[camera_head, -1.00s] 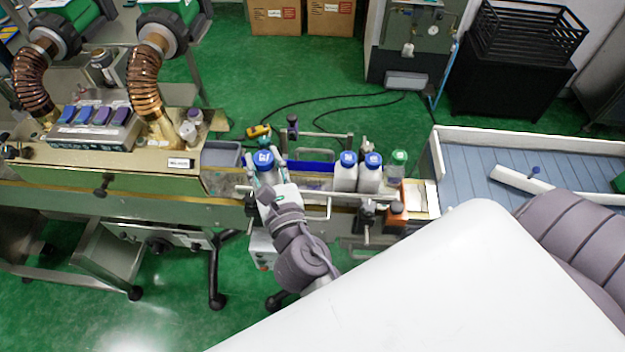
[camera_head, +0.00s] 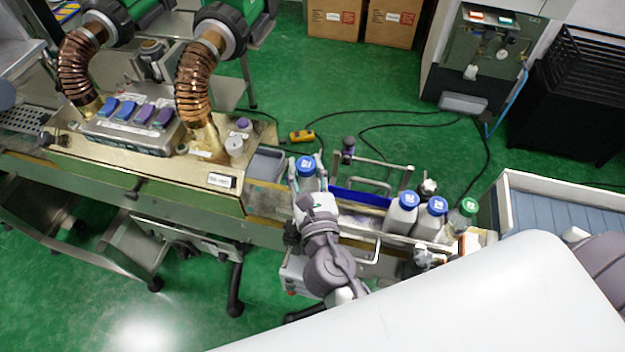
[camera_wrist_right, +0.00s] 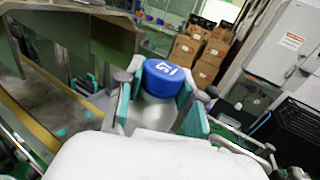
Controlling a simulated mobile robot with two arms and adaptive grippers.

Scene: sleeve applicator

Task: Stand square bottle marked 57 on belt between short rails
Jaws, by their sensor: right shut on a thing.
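My right gripper (camera_head: 306,178) is shut on a grey square bottle with a blue cap (camera_head: 306,163), upright over or on the belt. In the right wrist view the bottle (camera_wrist_right: 154,112) sits between the teal finger pads of the gripper (camera_wrist_right: 158,103); its cap mark looks like 61 or 57, and I cannot tell which. Its base is hidden, so I cannot tell whether it touches the belt (camera_head: 265,199). Metal rails (camera_head: 357,162) run along the belt to its right. My left gripper is not in view.
Two blue-capped bottles (camera_head: 402,214) (camera_head: 430,219) and a green-capped bottle (camera_head: 460,219) stand to the right. The heat machine (camera_head: 215,178) with copper hoses stands further left.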

